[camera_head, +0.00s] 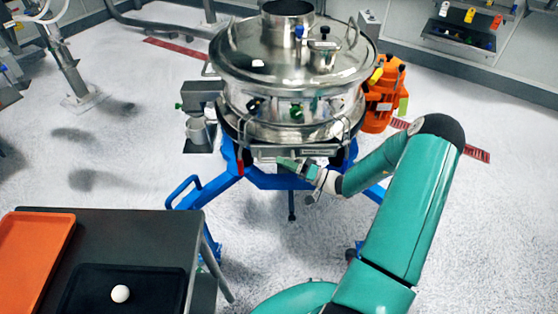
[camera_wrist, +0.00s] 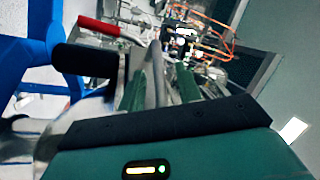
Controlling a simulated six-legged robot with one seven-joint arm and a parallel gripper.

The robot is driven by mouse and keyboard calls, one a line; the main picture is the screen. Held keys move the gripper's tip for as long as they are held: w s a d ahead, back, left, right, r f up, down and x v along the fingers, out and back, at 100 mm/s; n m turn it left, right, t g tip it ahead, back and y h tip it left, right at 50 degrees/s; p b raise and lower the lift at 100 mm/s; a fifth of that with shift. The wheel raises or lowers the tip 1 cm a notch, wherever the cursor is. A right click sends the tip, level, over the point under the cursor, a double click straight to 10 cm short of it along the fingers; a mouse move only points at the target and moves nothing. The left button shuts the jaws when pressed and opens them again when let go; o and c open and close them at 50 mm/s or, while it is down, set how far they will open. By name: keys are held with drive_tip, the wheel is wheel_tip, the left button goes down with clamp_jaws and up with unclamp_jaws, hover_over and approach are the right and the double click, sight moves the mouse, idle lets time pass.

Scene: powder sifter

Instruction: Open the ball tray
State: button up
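The sifter (camera_head: 290,75) is a round steel machine on a blue frame. A flat metal tray front (camera_head: 290,152) sits under its drum, close in against the body; it looks like the ball tray, and its inside is hidden. My gripper (camera_head: 296,164) is at this front, just below its near edge. In the wrist view, the two green fingers (camera_wrist: 160,88) stand apart. A grey curved bar (camera_wrist: 155,62), seemingly a handle, shows between them. A gap shows beside the right finger, and I cannot tell whether the left finger touches the bar.
A dark table (camera_head: 130,228) at the lower left bears an orange tray (camera_head: 30,250) and a black tray (camera_head: 85,292) with a white ball (camera_head: 120,294). Blue frame legs (camera_head: 215,190) spread below the sifter. An orange motor (camera_head: 380,105) stands right of it.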

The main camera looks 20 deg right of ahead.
drive_tip(key=shift+x, duration=0.95)
clamp_jaws()
drive_tip(key=shift+s, duration=0.1)
